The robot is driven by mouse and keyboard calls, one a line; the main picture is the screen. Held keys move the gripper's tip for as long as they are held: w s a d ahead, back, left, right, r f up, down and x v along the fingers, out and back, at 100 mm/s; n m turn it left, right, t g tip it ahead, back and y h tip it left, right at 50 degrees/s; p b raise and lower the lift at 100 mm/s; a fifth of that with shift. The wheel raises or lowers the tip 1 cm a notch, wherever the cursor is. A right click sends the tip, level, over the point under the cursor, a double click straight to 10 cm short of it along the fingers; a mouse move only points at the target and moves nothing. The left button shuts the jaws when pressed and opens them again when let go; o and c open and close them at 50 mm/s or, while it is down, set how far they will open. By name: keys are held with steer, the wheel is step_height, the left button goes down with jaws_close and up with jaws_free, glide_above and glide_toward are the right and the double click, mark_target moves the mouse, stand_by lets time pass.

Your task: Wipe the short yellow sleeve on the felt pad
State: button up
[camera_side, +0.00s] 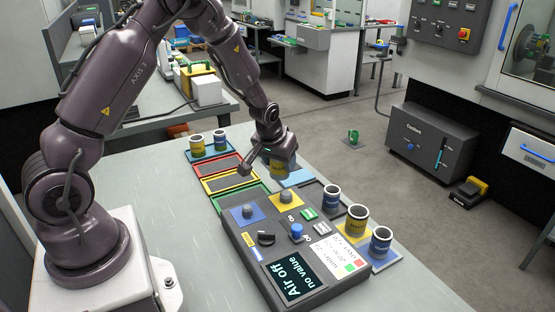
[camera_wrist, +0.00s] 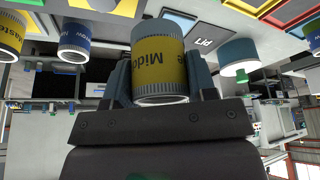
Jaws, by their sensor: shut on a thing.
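My gripper (camera_wrist: 160,85) is shut on a yellow sleeve (camera_wrist: 160,60), gripped from both sides. The sleeve has dark lettering that begins "Midd" and a grey ridged end. In the side view the held sleeve (camera_side: 281,167) hangs below my gripper (camera_side: 279,154), partly covered by it. A light blue pad (camera_side: 300,178), likely the felt pad, lies just right of and below the sleeve. I cannot tell whether sleeve and pad touch. A yellow sleeve (camera_side: 356,221) stands on a yellow mat between two blue sleeves (camera_side: 331,199) (camera_side: 380,242).
A control box (camera_side: 290,281) with knobs and an "Air off" display sits in front. A blue tray (camera_side: 207,154) holds two sleeves. Red (camera_side: 199,168), yellow (camera_side: 212,190) and green (camera_side: 224,203) bordered trays lie nearer. The table is bare left of the trays.

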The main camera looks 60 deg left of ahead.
steer(key=w+a+f, duration=0.1)
steer(key=w, duration=0.1)
steer(key=w+a+f, duration=0.1)
steer(key=w+a, duration=0.1)
steer(key=w+a+f, duration=0.1)
steer(key=w+a, duration=0.1)
steer(key=shift+w+f, duration=0.15)
steer(key=shift+w, duration=0.25)
steer(key=w+a+r, duration=0.1)
steer(key=w+r, duration=0.1)
steer(key=w, duration=0.3)
steer(key=shift+m, duration=0.4)
steer(key=shift+s+f, duration=0.15)
steer(key=shift+f, duration=1.3)
steer(key=shift+s+f, duration=0.1)
steer(key=shift+f, duration=1.3)
steer(key=shift+f, duration=0.3)
steer(key=shift+s+a, duration=0.1)
steer(key=shift+s, duration=1.05)
steer(key=shift+s, duration=0.1)
steer(key=shift+s, duration=0.95)
steer(key=shift+w, duration=0.1)
